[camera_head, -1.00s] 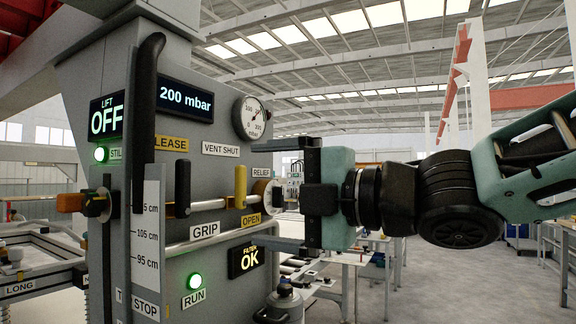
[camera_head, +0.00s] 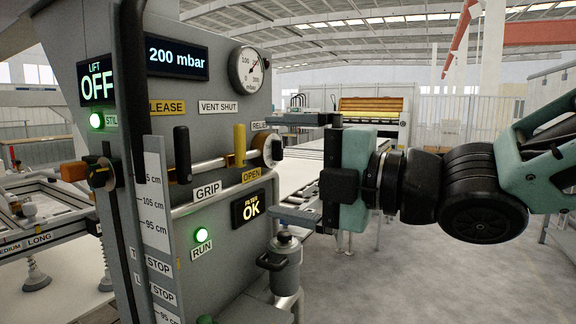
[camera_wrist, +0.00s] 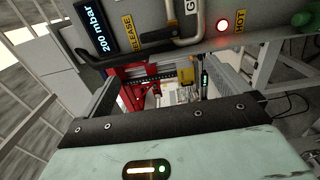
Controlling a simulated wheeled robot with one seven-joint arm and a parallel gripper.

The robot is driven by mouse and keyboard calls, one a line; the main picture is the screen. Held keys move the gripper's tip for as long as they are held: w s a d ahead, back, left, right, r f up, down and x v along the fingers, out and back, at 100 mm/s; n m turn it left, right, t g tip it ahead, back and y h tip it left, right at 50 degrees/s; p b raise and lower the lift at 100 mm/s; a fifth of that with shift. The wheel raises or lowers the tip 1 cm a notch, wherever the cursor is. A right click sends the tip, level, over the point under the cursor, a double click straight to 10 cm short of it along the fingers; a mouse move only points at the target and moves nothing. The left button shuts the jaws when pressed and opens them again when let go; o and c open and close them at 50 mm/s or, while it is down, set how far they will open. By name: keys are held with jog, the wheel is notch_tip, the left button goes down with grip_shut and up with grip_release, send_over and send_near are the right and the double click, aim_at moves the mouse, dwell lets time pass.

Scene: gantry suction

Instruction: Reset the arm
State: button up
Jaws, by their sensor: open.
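My gripper (camera_head: 268,166) is open and empty to the right of a grey control panel. Its two fingers point left towards the panel, one above the other. In the head view, the round relief knob (camera_head: 270,149) appears between the fingertips; I cannot tell how far apart they are in depth. In the wrist view my gripper (camera_wrist: 163,78) has its fingers spread wide, with nothing between them touching. My arm reaches in from the right edge.
The panel carries a black lever (camera_head: 182,153), a yellow lever (camera_head: 239,146), a pressure gauge (camera_head: 250,72) and a "200 mbar" display (camera_head: 177,56). A grey canister (camera_head: 281,262) stands below my gripper. Open floor (camera_head: 430,285) lies at right.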

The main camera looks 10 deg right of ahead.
jog(key=s+d+f+m+g+h, duration=0.1)
jog(key=d+f+m+g+h, duration=0.1)
jog(key=f+m+h, duration=0.35)
jog(key=s+d+f+m+g+h, duration=0.1)
jog(key=f+m+h, duration=0.2)
jog(key=f+m, duration=0.6)
jog(key=s+d+f+m+g+h, duration=0.2)
jog(key=s+f+m+g, duration=0.1)
jog(key=s, duration=0.4)
jog(key=s+d+f+m+g+h, duration=0.2)
jog(key=s+f+m+g+h, duration=0.1)
jog(key=s+f+g, duration=0.2)
notch_tip(320, 180, down, 4)
jog(key=shift+s+d+r, duration=0.15)
jog(key=shift+s+r, duration=0.1)
jog(key=shift+s, duration=1)
